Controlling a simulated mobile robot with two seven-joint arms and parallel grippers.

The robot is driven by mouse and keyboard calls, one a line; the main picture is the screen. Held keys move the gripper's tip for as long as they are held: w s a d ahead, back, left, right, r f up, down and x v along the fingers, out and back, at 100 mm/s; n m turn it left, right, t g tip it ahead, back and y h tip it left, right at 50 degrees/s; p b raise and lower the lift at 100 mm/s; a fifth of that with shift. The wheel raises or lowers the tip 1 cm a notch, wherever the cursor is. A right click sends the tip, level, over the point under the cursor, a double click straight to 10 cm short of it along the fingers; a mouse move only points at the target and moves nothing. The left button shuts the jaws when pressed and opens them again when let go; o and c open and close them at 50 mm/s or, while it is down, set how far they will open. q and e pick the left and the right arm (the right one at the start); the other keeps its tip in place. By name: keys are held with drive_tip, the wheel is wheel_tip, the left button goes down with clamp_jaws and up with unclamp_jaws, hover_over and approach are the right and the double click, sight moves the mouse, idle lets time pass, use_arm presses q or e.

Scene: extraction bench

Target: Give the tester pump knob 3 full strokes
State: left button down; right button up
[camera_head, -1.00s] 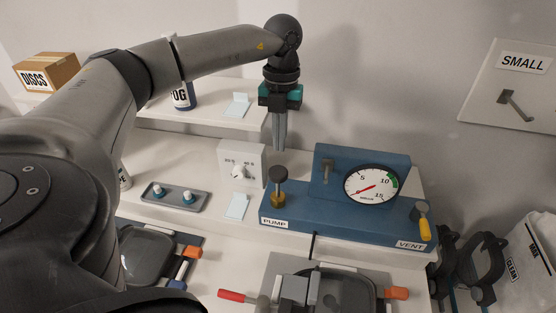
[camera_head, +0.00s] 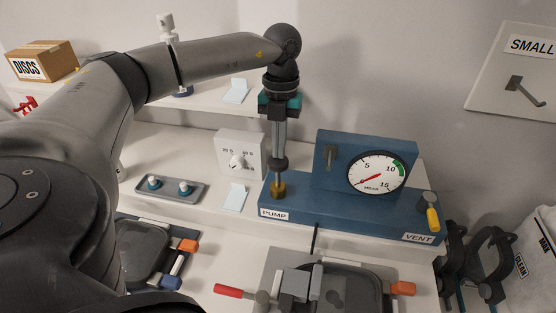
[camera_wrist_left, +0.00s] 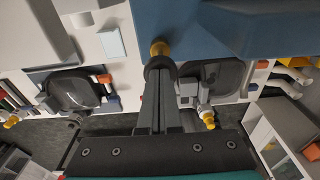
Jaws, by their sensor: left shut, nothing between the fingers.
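The pump knob (camera_head: 280,164) is a dark round cap on a thin stem above a brass collar (camera_head: 278,189). It stands at the PUMP-labelled left end of the blue tester (camera_head: 335,212). My left gripper (camera_head: 281,152) points straight down with its fingers shut, tips right at the top of the knob. In the left wrist view the fingers reach the dark knob (camera_wrist_left: 160,65), with the brass collar (camera_wrist_left: 160,47) just beyond. Whether tips and knob touch is hard to tell. The gauge (camera_head: 377,174) has its red needle at the low end. My right gripper is out of view.
A yellow-handled VENT lever (camera_head: 432,216) is at the tester's right end. A white dial box (camera_head: 240,155) and a grey tray with two knobs (camera_head: 170,189) stand left. Clamped dark units (camera_head: 345,290) sit in front. A DISCS box (camera_head: 42,62) is on the back shelf.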

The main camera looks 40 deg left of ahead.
sight(279, 161)
use_arm(q)
wheel_tip(279, 161, down, 5)
drive_tip(key=b, duration=0.3)
drive_tip(key=shift+f, duration=0.2)
drive_tip(key=shift+r, duration=0.3)
drive_tip(key=shift+w+r+p, duration=0.1)
drive_tip(key=shift+w+p, duration=0.05)
drive_tip(key=shift+p, duration=0.2)
drive_tip(key=shift+w+a+r+p, duration=0.15)
drive_tip(key=shift+w+a+r, duration=0.15)
drive_tip(key=shift+w, duration=0.3)
drive_tip(key=shift+w+a+r+p, duration=0.15)
drive_tip(key=shift+w+a, duration=0.25)
drive_tip(key=shift+w, duration=0.2)
